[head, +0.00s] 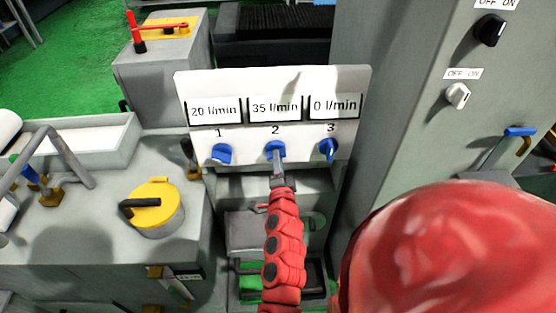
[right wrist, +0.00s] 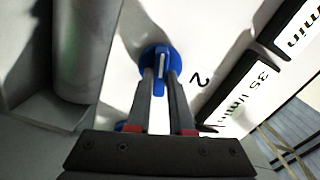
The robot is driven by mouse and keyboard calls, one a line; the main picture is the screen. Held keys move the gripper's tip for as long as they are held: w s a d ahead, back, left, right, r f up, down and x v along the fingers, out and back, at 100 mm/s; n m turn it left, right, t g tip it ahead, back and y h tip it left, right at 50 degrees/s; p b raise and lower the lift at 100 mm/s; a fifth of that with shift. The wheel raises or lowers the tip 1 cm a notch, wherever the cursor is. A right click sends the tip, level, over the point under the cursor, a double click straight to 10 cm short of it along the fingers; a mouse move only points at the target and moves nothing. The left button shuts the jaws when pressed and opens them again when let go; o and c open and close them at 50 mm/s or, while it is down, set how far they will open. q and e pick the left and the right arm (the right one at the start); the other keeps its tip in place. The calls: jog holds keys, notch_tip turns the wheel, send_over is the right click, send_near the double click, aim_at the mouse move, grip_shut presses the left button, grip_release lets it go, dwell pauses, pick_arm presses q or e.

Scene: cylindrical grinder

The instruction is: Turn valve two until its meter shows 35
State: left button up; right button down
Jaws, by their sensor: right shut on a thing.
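The white panel (head: 330,79) carries three meters above three blue valves. Valve two (head: 276,148) is the middle one, under the label 2, and its meter (head: 276,108) reads 35 l/min. My right gripper (head: 277,165) is at valve two, with its fingers shut on the blue handle. In the right wrist view the blue handle of valve two (right wrist: 158,62) lies between the two fingertips (right wrist: 160,78). The meter reading 35 l/min (right wrist: 243,103) also shows there, turned on its side. My left gripper is not in view.
Valve one (head: 222,153) is left of valve two, and its meter reads 20 l/min. Valve three (head: 328,149) is right, and its meter reads 0 l/min. A grey cabinet with OFF ON switches (head: 457,95) stands at the right. A yellow-lidded pot (head: 155,206) is at the left.

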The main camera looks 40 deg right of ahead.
jog(key=shift+n, duration=1)
jog(key=c, duration=0.8)
grip_release()
jog(key=shift+s+a, duration=0.1)
